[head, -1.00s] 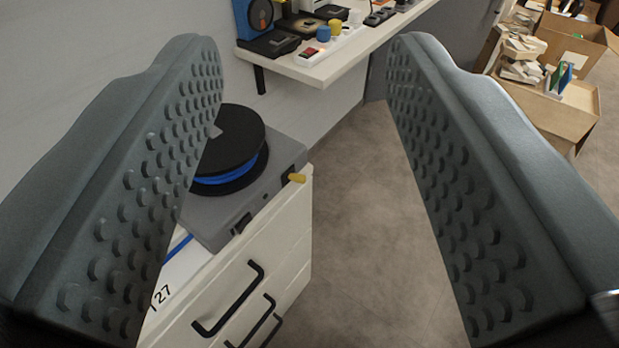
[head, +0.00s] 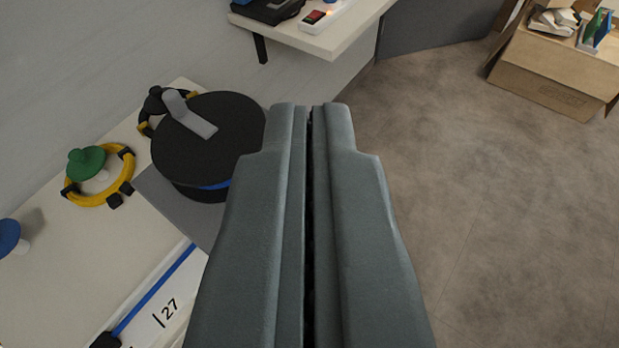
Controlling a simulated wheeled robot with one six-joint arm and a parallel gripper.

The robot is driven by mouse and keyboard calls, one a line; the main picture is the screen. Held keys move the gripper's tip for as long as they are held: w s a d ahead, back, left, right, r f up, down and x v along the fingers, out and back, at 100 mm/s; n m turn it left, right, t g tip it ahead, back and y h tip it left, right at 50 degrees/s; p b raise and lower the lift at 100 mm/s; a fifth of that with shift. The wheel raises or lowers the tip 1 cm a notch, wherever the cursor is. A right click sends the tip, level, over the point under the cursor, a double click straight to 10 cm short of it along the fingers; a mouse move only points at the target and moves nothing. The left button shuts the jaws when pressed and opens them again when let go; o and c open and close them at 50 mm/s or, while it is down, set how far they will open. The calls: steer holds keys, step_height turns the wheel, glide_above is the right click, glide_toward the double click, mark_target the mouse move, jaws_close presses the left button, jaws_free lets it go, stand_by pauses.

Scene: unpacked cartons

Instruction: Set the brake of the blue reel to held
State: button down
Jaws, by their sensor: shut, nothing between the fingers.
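The blue reel (head: 215,186) shows a thin band of blue cable between two black discs. It sits on a grey base (head: 168,205) on top of a white drawer cabinet, left of my gripper. A grey crank-like piece (head: 188,115) lies across its upper disc. My gripper (head: 311,108) is shut and empty, in the middle of the view, and hides the right part of the reel and base. The brake cannot be made out; the yellow-tipped part at the base's right corner is hidden now.
A white shelf (head: 345,40) with devices is at the back. A carton (head: 548,65) stands at the upper right. The floor on the right is clear.

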steer(key=w+f+m+g, duration=0.2)
steer(key=w+f+g, duration=1.4)
steer(key=w, duration=0.8)
steer(key=shift+w+f+m+g+y, duration=0.15)
steer(key=shift+f+m+g+y, duration=0.2)
steer(key=shift+f, duration=1.5)
steer(key=x, duration=1)
